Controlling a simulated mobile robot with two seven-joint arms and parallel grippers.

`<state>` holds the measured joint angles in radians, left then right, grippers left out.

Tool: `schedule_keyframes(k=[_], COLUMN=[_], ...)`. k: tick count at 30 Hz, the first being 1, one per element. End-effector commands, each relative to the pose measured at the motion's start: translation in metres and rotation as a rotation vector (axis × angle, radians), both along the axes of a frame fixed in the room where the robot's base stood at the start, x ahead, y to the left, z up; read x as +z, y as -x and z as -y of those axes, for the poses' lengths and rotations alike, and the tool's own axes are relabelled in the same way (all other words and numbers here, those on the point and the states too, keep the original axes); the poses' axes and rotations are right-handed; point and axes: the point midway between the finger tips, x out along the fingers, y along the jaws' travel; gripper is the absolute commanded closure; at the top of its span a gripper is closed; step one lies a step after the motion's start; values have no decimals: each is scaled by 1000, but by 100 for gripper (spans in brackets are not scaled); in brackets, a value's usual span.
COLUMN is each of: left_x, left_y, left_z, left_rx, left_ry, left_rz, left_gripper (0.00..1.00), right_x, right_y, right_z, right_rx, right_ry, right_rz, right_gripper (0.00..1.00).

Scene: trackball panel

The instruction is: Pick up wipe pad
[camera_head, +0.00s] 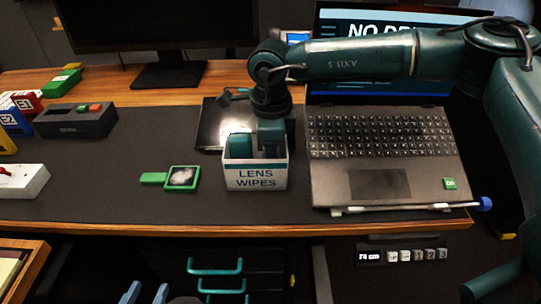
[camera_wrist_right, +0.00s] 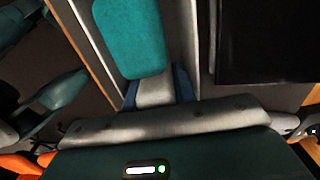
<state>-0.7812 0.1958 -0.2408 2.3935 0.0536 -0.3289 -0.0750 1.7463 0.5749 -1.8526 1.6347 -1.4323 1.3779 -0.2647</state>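The wipe pad is a teal rounded block (camera_wrist_right: 130,38) in the right wrist view. In the head view, a teal patch of it (camera_head: 239,145) shows inside the white LENS WIPES box (camera_head: 256,180). My right gripper (camera_wrist_right: 157,92) has its blue fingers apart, close to the pad's near end, with a pale surface between them. In the head view my right wrist reaches down into the box, whose front wall hides the fingertips. My left gripper (camera_head: 146,293) is open and empty at the bottom edge, with two blue fingertips apart.
A laptop (camera_head: 380,185) stands right of the box, under my right arm. A green-framed item (camera_head: 182,178) lies left of the box. A dark tray (camera_head: 75,122) and several coloured boxes sit farther left. The dark mat (camera_head: 110,205) is clear in front.

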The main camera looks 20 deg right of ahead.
Motion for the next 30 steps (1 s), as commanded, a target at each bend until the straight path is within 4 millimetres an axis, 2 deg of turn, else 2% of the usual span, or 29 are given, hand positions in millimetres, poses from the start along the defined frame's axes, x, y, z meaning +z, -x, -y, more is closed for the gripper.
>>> schedule_keyframes(k=[1,7,14,17,23,30], left_x=[0,0,0,1,5,16], left_y=[0,0,0,0,4,4], left_z=[0,0,0,0,-2,-7], left_rx=[0,0,0,0,7,24], left_ry=[-1,-1,0,1,9,26], left_rz=[1,0,0,-1,-9,3], left_gripper=[64,64,64,64,64,64], right_x=[0,0,2,9,49,116], right_y=[0,0,0,0,-1,-1], right_z=[0,0,0,0,0,-1], right_rx=[0,0,0,-1,-1,0], right_ry=[0,0,0,0,-2,-2], right_rz=[0,0,0,1,4,5], right_gripper=[80,96,96,96,96,96])
